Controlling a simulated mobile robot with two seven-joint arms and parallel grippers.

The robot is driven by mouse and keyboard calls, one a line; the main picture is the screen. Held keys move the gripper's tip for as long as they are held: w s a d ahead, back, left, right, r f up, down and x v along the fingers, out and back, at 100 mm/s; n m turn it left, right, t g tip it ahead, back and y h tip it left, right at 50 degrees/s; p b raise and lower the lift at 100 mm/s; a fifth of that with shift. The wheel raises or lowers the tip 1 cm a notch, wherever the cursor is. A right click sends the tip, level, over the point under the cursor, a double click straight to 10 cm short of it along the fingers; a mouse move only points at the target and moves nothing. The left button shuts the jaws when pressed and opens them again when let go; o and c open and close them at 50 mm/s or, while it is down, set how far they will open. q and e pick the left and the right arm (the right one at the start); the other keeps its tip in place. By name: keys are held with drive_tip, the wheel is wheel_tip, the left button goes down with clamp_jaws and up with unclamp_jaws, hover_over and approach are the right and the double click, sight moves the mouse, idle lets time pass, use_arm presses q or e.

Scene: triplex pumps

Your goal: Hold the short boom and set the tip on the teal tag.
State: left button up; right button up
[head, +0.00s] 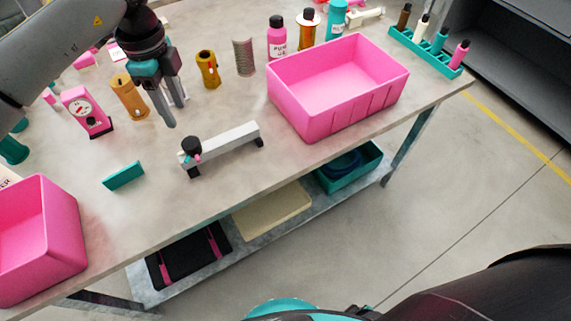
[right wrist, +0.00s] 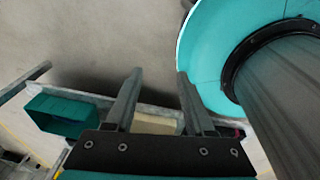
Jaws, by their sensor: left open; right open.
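A white bar with dark feet (head: 228,144), which looks like the short boom, lies on the table near its front edge. Its left end carries a black knob with small pink and teal parts. A flat teal block (head: 123,176), which looks like the teal tag, lies to its left, apart from it. My left gripper (head: 176,112) is open and empty, pointing down above the table behind the bar's left end. My right gripper (right wrist: 159,74) is open and empty in the right wrist view, away from the bar.
A pink bin (head: 385,100) stands right of the bar and another pink bin (head: 62,225) at front left. Amber cylinders (head: 208,69), a pink gauge box (head: 87,112) and bottles (head: 277,38) stand behind. A teal rack (head: 452,61) is at back right. Table around the bar is clear.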

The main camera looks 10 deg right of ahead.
drive_tip(key=w+d+r+n+t, duration=0.1)
drive_tip(key=w+r+n, duration=0.1)
drive_tip(key=w+n, duration=0.25)
drive_tip(key=w+d+r+n+t, duration=0.1)
drive_tip(key=w+r+n, duration=0.2)
drive_tip(key=w, duration=0.3)
drive_tip(key=n+t+y, duration=0.4)
drive_tip(key=n+t, duration=0.5)
drive_tip(key=n, duration=1.8)
approach(261, 144)
drive_tip(key=x, duration=0.8)
drive_tip(key=shift+r, duration=0.1)
clamp_jaws()
